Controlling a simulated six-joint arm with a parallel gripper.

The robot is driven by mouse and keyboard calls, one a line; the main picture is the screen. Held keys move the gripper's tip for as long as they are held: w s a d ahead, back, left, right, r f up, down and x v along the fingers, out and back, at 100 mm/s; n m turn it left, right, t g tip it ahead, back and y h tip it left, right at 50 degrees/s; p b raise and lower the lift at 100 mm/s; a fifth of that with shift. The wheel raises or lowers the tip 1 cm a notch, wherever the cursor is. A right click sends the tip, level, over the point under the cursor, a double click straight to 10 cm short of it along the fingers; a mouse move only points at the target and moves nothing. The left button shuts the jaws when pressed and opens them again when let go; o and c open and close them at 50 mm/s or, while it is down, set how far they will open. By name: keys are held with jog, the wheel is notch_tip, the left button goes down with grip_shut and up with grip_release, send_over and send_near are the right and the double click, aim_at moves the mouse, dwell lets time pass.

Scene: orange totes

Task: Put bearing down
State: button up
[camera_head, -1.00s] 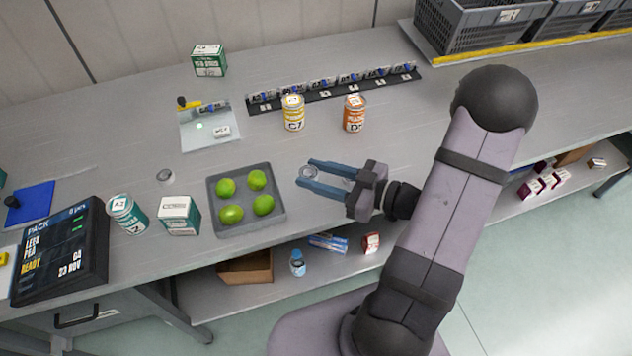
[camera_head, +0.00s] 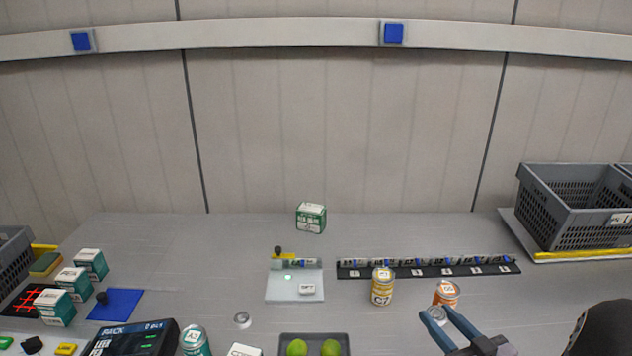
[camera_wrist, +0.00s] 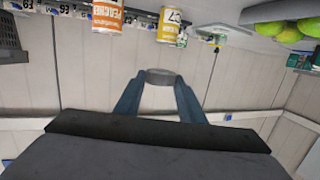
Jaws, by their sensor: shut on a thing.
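The bearing, a small grey metal ring (camera_head: 437,314), is held between the blue fingertips of my gripper (camera_head: 435,312), in front of the orange-labelled can (camera_head: 446,292) in the head view. In the wrist view the bearing (camera_wrist: 160,75) spans the gap between the two fingertips of my gripper (camera_wrist: 160,84). It appears held clear of the bench. A similar small round metal piece (camera_head: 242,320) lies on the bench, left of the grey tray (camera_head: 284,340). Most of my arm is out of the head view.
A yellow-labelled can (camera_head: 383,287) stands left of the orange one. Behind them is a black labelled rack (camera_head: 430,271). A pale plate (camera_head: 294,295) lies left of it. Grey crates (camera_head: 575,207) stand at right. Bench space between the small metal piece and the plate is clear.

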jog(key=d+f+m+h, duration=0.1)
jog(key=d+m+h, duration=0.3)
jog(key=d+h, duration=0.25)
jog(key=shift+m+h, duration=0.45)
jog(key=shift+m, duration=0.25)
jog(key=a+f, duration=0.1)
jog(key=f, duration=0.1)
jog(key=w+f, duration=0.1)
jog(key=f, duration=0.2)
jog(key=a+f, duration=0.1)
jog(key=f, duration=0.1)
jog(key=shift+w+a+f, duration=0.2)
jog(key=shift+a+f, duration=0.1)
jog(key=a+f+y, duration=0.1)
jog(key=a, duration=0.1)
jog(key=a+f+n+y, duration=0.1)
jog(key=a, duration=0.2)
jog(key=w+a+f+n, duration=0.1)
jog(key=a, duration=0.1)
jog(key=shift+a+t+y, duration=0.3)
jog(key=shift+a+y, duration=0.05)
jog(key=shift+y, duration=0.05)
jog(key=shift+a+r, duration=0.1)
jog(key=shift+a, duration=0.35)
jog(key=shift+d, duration=0.15)
